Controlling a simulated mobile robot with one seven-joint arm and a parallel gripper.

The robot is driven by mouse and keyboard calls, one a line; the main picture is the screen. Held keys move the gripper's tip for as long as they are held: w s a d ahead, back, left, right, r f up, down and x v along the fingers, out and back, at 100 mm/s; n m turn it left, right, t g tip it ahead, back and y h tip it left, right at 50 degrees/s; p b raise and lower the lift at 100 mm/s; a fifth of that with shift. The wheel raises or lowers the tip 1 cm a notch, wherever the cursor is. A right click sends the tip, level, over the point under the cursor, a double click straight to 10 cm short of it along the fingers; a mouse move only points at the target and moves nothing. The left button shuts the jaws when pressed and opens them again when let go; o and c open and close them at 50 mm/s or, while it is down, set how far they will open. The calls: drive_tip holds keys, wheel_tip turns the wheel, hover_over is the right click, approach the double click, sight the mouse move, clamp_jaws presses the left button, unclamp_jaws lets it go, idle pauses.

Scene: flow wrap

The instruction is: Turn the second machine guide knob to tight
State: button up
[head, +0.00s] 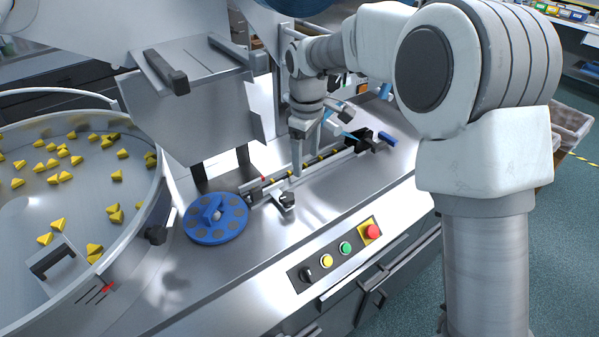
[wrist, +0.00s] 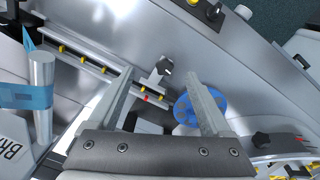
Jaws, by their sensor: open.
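A black guide knob (head: 287,199) sits on a small metal bracket beside the guide rail (head: 310,166) on the steel machine top. In the wrist view the same knob (wrist: 165,67) appears between and just beyond my fingertips, apart from both. My gripper (head: 297,170) points down over the rail, a little behind the knob in the head view; in the wrist view its two fingers (wrist: 160,76) are spread and empty. Another black knob (head: 155,235) stands by the bowl rim. Which is the second guide knob, and how tight either is, I cannot tell.
A blue disc wheel (head: 216,222) lies left of the knob. Yellow pieces sit in the large bowl (head: 140,190) and along the rail. A control panel (head: 336,254) with coloured buttons is on the front edge. A hopper stands behind; the steel top in front is clear.

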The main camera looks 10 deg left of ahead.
drive_tip(key=n, duration=0.2)
hover_over(288, 196)
drive_tip(key=shift+g, duration=0.4)
wheel_tip(288, 196, down, 7)
drive_tip(key=shift+s+r+b, duration=0.1)
drive_tip(key=shift+r+b, duration=0.05)
drive_tip(key=shift+b, duration=0.2)
wheel_tip(288, 196, down, 8)
drive_tip(key=shift+r, duration=0.2)
clamp_jaws()
